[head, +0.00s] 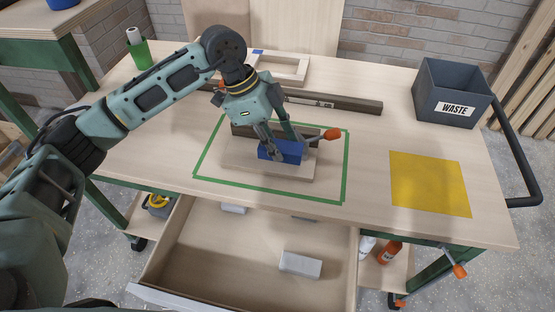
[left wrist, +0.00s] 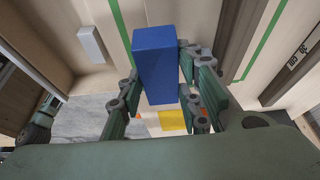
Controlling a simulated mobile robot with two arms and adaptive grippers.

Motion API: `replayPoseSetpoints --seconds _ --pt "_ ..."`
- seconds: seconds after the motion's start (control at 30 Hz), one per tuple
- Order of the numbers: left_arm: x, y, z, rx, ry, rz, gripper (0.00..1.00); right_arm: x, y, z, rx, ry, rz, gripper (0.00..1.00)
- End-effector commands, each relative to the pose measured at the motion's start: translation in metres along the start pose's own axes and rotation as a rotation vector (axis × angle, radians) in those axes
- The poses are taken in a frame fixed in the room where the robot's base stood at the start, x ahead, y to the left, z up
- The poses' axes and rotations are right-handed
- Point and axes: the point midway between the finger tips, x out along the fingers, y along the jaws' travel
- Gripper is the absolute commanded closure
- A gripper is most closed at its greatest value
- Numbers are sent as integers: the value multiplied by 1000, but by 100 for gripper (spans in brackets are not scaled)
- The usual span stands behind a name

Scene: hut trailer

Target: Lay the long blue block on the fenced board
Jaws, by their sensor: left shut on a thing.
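The long blue block (head: 285,152) is between the fingers of my left gripper (head: 281,147), over the fenced board (head: 240,163). The board is pale wood with a dark fence (head: 245,131) along its back, inside a green tape outline. I cannot tell whether the block touches the board or hangs just above it. In the left wrist view the blue block (left wrist: 158,62) shows its broad face, with the left gripper's fingers (left wrist: 160,98) on both sides. An orange-handled clamp (head: 327,134) is at the right, by the fence. My right gripper is not in view.
A grey waste bin (head: 437,102) stands at the back right, behind a yellow square (head: 430,184). A dark bar (head: 335,102) and a pale frame (head: 288,68) lie at the back. An open drawer (head: 205,250) with a grey block (head: 300,264) juts out in front.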

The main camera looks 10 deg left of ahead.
Motion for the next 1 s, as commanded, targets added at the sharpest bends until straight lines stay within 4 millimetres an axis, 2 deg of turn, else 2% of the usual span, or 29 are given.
replayPoseSetpoints --seconds 0.47,0.8,0.83,0.9,1.0 --pt "49 1 21 1 -1 2 99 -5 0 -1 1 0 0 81" --pt "53 0 22 3 0 0 99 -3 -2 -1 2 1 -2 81" --pt "53 0 22 3 0 0 65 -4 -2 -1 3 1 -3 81" --pt "52 0 22 3 0 0 60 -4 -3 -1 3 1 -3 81" --pt "52 0 22 3 0 0 60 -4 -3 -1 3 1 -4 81"
